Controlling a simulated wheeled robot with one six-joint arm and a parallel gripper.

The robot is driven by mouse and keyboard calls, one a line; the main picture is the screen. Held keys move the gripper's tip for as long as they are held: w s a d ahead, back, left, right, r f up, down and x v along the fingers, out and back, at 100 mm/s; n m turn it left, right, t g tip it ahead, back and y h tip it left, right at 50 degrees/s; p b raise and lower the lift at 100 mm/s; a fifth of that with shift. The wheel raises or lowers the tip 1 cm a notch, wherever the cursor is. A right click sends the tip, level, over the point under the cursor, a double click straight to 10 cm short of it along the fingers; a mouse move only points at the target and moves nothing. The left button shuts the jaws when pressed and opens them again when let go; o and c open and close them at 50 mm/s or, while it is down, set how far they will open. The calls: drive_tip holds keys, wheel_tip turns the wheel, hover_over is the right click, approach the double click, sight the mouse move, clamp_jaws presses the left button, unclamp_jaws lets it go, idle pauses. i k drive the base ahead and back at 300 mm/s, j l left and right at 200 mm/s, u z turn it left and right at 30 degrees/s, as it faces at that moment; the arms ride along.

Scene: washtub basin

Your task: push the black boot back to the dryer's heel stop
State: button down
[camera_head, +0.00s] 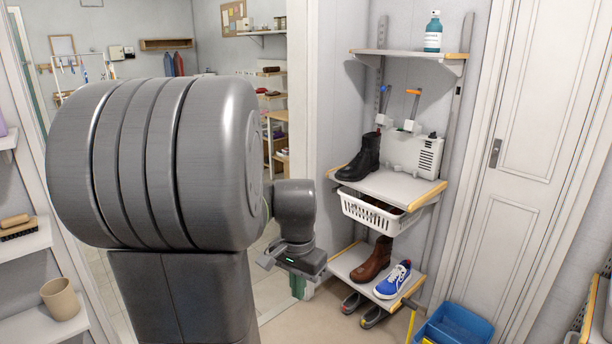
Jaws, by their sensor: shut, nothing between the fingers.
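The black boot (362,157) stands upright on the middle shelf (400,187) of the wall rack, toe towards the left front and heel towards the dryer. The white boot dryer (415,152), with a vented box, is at the back of that shelf, behind and right of the boot. I cannot make out the heel stop, nor whether the heel touches anything. My gripper (268,257) is shut and empty, left of the rack and lower in the picture than the boot, well apart from it.
A white basket (371,214) hangs under the middle shelf. A brown boot (372,260) and a blue sneaker (393,281) stand on the lower shelf. A bottle (433,33) stands on the top shelf. A blue bin (455,326) is at the lower right. My arm covers much of the left.

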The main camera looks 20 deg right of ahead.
sight(366, 162)
drive_tip(key=i+l+z, duration=0.3)
drive_tip(key=i, duration=1)
drive_tip(key=i+l+z, duration=0.3)
drive_tip(key=i, duration=1)
drive_tip(key=j, duration=0.15)
